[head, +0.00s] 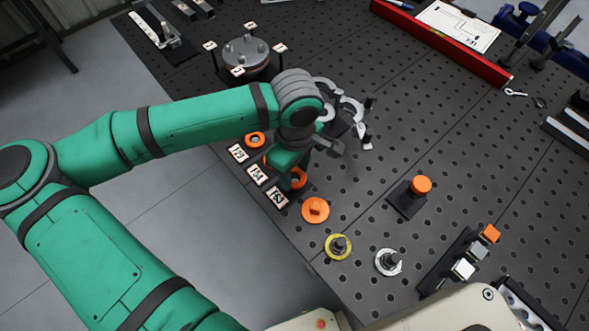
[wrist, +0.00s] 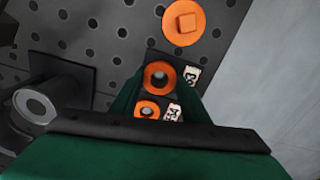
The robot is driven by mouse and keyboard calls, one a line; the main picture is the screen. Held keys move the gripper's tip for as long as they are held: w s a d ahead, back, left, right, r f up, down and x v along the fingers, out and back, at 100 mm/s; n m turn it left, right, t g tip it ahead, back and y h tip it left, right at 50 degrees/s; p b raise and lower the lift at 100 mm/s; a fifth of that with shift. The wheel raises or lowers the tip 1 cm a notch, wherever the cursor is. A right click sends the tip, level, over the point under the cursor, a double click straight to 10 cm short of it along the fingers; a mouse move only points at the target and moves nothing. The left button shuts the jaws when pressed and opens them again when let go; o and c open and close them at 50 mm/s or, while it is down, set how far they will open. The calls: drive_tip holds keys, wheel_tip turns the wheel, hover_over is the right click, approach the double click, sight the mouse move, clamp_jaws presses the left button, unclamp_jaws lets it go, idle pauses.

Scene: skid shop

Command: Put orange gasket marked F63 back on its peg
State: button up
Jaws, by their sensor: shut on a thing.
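My gripper (head: 288,180) points down over the row of pegs by the label cards, shut on an orange gasket. This round orange gasket (head: 298,179) shows beside the fingers, next to the card reading 63 (head: 277,197). In the wrist view the orange gasket (wrist: 148,74) lies between my green fingers, over a dark base beside the 63 card (wrist: 192,76). Grey shows in its hole. I cannot tell whether it rests fully down. A second orange gasket (wrist: 140,108) sits by the neighbouring card.
Another orange gasket (head: 255,138) is at the row's far end. An orange disc with a square top (head: 315,210), a yellow ring (head: 338,247) and a white ring (head: 386,263) stand nearby. An orange-topped post (head: 421,185) is to the right. A round flange (head: 246,55) stands behind.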

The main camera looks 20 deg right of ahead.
drive_tip(key=shift+f, duration=1.1)
idle(0.3)
drive_tip(key=o, duration=1.3)
drive_tip(key=shift+o, duration=0.2)
drive_tip(key=shift+r, duration=0.15)
drive_tip(key=shift+r, duration=3.4)
